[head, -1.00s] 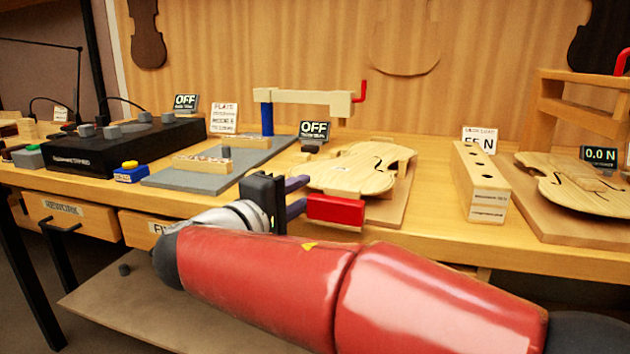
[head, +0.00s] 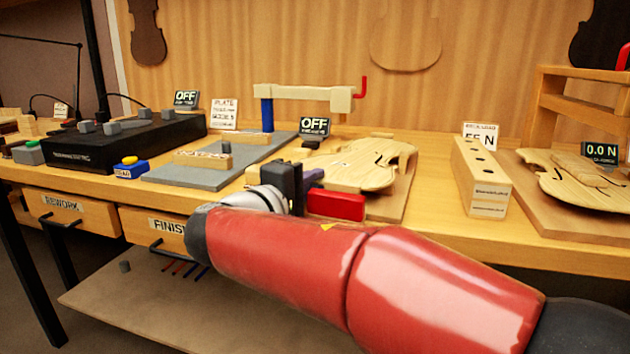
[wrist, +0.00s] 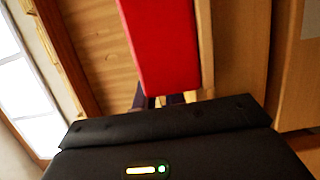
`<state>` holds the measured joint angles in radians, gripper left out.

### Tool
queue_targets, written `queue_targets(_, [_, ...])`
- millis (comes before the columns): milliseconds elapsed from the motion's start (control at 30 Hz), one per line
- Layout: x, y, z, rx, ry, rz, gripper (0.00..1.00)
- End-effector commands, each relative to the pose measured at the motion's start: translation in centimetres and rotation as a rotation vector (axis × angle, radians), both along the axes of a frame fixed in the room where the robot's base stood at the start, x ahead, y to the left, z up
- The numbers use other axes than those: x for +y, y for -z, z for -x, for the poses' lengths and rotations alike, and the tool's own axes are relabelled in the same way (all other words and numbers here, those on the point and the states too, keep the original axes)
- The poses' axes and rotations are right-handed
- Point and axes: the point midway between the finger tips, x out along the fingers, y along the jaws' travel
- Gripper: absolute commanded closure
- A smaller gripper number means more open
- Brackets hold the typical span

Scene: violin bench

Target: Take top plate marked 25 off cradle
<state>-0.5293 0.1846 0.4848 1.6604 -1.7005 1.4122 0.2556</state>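A pale wooden violin top plate (head: 372,166) with f-holes lies on a flat wooden base, which I take for the cradle (head: 397,205), in the middle of the bench. No number 25 is readable on it. A red block (head: 336,205) stands at the front edge of the base; it also fills the upper middle of the wrist view (wrist: 162,45). My gripper (head: 314,180) is at the plate's left front end, beside the red block. One purple-grey finger shows there, the other is hidden. In the wrist view, the fingertips are mostly hidden, so their gap is unclear.
A second violin plate (head: 582,185) lies on a board at the right. A wooden block with holes (head: 480,178) stands between them. A clamp-like arm (head: 308,92) and an OFF display (head: 314,126) stand behind. A grey board (head: 190,178) and black box (head: 125,142) are left.

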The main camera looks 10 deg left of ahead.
Motion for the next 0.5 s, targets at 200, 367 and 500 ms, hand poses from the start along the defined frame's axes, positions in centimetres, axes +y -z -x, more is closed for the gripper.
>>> queue_targets(200, [0.01, -0.01, 0.02, 0.000, 0.000, 0.000, 1.00])
queue_targets(367, [0.01, -0.01, 0.02, 0.000, 0.000, 0.000, 1.00])
queue_targets(500, [0.01, -0.39, 0.03, -0.001, 0.000, -0.001, 1.00])
